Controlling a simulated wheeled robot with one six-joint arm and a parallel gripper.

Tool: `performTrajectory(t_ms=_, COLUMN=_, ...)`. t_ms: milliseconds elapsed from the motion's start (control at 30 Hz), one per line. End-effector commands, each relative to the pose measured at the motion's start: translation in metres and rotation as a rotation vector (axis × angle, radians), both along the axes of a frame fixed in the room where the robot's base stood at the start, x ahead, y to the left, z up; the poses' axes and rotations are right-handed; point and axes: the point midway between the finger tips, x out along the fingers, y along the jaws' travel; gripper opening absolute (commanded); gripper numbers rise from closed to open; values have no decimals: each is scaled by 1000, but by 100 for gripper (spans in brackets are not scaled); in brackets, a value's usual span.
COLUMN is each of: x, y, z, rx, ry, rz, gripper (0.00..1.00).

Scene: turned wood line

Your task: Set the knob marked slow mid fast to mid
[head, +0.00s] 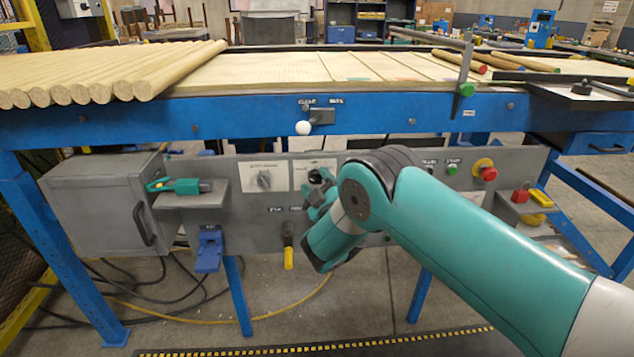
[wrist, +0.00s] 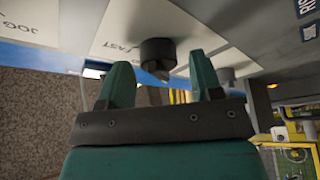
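A dark round knob (wrist: 158,50) stands on a white plate in the wrist view, with the word FAST printed beside it. In the head view I take it to be the black knob (head: 316,176) on the right-hand white plate, partly hidden by my gripper. My gripper (wrist: 162,82) is open, its two green fingers apart with nothing between the tips. The knob shows beyond the gap between them; I see no contact. In the head view my gripper (head: 318,196) is just below and in front of the knob. The knob's setting is not readable.
A grey knob (head: 264,179) on another white plate is to the left. A yellow-tipped lever (head: 288,256) hangs below. A red button (head: 489,173) is at the right. A white-balled lever (head: 303,128) sits on the blue beam above. My arm hides part of the panel.

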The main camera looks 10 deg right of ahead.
Motion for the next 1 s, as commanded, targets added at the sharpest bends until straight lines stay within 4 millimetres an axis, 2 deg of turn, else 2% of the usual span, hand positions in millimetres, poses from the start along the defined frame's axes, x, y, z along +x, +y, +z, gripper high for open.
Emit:
performTrajectory(t_ms=33, x=0, y=0, z=0, rx=0, ry=0, rz=0, gripper=47)
performTrajectory(t_ms=167, x=0, y=0, z=0, rx=0, ry=0, rz=0, gripper=17)
performTrajectory(t_ms=200, x=0, y=0, z=0, rx=0, ry=0, rz=0, gripper=14)
performTrajectory(t_ms=567, x=0, y=1, z=-6, rx=45, ry=-2, rz=1, gripper=14)
performTrajectory(t_ms=1000, x=-1, y=2, z=-13, rx=323, ry=-16, rz=3, gripper=14)
